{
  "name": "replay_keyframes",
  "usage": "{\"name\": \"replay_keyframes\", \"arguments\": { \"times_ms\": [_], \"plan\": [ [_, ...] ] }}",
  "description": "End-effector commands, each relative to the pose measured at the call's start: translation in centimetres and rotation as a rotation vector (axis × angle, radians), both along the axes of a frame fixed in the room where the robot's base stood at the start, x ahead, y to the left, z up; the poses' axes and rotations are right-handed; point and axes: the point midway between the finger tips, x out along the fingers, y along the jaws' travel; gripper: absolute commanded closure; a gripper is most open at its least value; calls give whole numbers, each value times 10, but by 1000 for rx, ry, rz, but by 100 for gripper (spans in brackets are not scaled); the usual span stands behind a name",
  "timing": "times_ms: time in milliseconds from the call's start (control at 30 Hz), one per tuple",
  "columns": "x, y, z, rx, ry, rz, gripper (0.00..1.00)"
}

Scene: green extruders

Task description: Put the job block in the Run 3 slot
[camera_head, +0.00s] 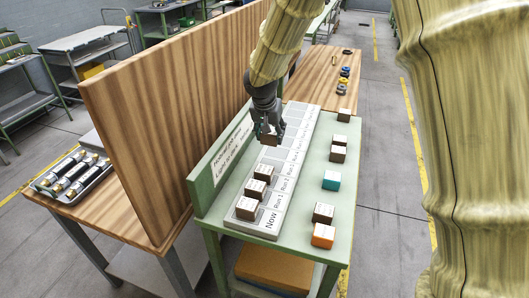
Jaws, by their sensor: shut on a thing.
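My gripper (267,130) is shut on a small brown job block (270,139) with a pale top. It holds the block over the grey slotted board (307,125), beyond the row's three seated blocks. Those brown blocks stand at the near end: one beside the "Now" label (247,208), one behind it (255,189) and a third behind that (264,173). The labels run away from me from Now through the Run numbers. The Run 3 place appears to lie just past the third block, near the held block. The gap under the held block is hard to judge.
Loose blocks line the right side of the green table (305,205): an orange one (322,236), a teal one (331,180) and several brown ones (323,212). A green upright sign panel (222,160) edges the left. A tall wooden partition (165,110) stands beyond it.

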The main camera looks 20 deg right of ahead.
Motion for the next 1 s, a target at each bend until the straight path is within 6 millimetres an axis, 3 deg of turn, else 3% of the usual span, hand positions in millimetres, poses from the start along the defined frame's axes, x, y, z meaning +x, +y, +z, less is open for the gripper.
{"name": "replay_keyframes", "arguments": {
  "times_ms": [133, 333, 633, 800, 1000],
  "plan": [
    [-13, -4, -2, -3, -8, -5, 75],
    [-22, -7, -26, -2, -17, -8, 75],
    [-1, -3, -62, -1, 0, -4, 75],
    [2, -3, -85, -2, 6, -3, 75],
    [-1, -3, -98, -1, 1, -2, 75]
  ]
}}
